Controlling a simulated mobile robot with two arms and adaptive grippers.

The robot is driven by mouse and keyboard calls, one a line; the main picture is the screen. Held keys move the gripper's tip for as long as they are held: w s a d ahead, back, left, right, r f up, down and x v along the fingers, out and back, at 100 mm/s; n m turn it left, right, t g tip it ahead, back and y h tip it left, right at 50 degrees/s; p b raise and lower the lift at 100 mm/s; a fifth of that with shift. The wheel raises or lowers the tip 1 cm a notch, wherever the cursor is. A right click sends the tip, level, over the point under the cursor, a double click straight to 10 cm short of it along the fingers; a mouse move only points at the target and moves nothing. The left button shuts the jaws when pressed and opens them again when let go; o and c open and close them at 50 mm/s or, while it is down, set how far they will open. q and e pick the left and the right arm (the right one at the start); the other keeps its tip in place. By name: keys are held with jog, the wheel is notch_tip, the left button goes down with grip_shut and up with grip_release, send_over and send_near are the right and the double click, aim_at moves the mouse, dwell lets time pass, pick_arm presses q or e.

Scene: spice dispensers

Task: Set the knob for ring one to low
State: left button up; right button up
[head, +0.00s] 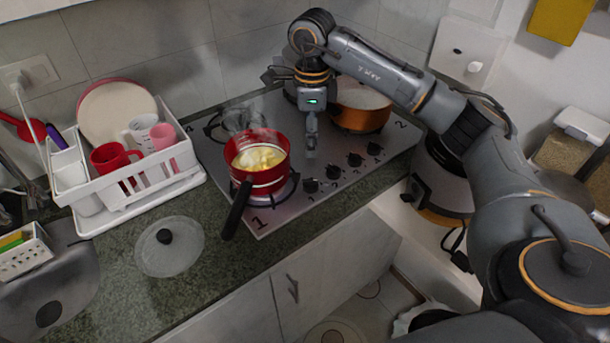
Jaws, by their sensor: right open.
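A steel cooktop (285,217) is set in the counter. A row of several black knobs runs along its right side; the nearest knob (311,185) is closest to the printed number 1 (257,224). A red pot (253,178) with yellow food and a black handle stands on the burner by that number and steams. My right gripper (311,137) points down over the cooktop, above and behind the knobs, apart from them. It is open, with nothing seen between its fingers. The knobs' pointer marks are too small to read. My left gripper is out of view.
A copper-coloured pot (362,117) stands close behind and right of my right gripper. A white dish rack (150,185) with plates and mugs is on the left. A glass lid (169,262) lies on the counter in front.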

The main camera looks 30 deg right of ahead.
jog(key=p, duration=0.1)
send_over(311, 180)
jog(key=f, duration=0.5)
jog(key=shift+s, duration=0.25)
jog(key=f, duration=0.2)
jog(key=f+p, duration=0.1)
jog(key=shift+w+f, duration=0.25)
jog(key=shift+f, duration=0.05)
notch_tip(311, 180, down, 2)
jog(key=shift+f, duration=0.2)
jog(key=shift+f+p, duration=0.35)
jog(key=shift+f, duration=0.5)
jog(key=shift+c, duration=0.5)
jog(key=c, duration=1.1)
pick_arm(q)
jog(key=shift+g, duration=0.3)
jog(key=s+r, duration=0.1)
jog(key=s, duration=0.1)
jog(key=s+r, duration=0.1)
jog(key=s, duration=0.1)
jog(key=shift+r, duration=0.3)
